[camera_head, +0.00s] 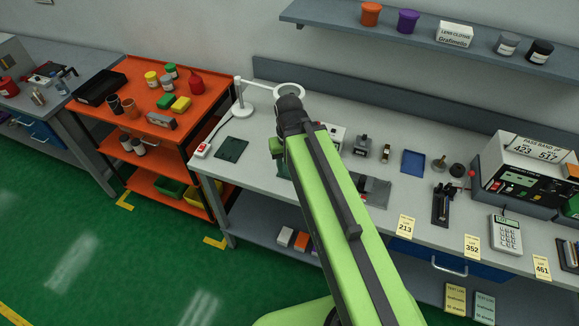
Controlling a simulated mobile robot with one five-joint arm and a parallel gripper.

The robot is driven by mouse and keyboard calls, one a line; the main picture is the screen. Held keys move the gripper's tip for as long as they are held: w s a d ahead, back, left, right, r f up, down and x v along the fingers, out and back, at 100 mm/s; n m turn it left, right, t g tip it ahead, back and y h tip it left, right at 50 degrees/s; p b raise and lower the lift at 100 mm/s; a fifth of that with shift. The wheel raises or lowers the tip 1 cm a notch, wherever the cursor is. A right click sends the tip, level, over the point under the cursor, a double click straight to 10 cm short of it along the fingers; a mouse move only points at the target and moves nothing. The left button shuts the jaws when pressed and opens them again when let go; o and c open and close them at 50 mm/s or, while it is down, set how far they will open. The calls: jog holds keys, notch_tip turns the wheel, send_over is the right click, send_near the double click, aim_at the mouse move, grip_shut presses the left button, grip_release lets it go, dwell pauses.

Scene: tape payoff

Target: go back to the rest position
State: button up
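My green arm rises from the bottom of the view and reaches over the grey workbench (400,195). Its dark far end is above the back left part of the bench, in front of the ring of a white stand lamp (243,108). My gripper's fingers are hidden behind the arm's end, so I cannot see whether they are open or shut, or whether they hold anything.
An orange cart (190,139) with jars and blocks stands left of the bench. A shelf (330,17) hangs above. Green floor (110,250) at lower left is clear.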

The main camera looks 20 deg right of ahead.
notch_tip(320, 180, down, 7)
jog(key=b, duration=0.7)
jog(key=shift+r+p, duration=0.4)
jog(key=shift+c, duration=0.4)
jog(key=shift+d, duration=0.1)
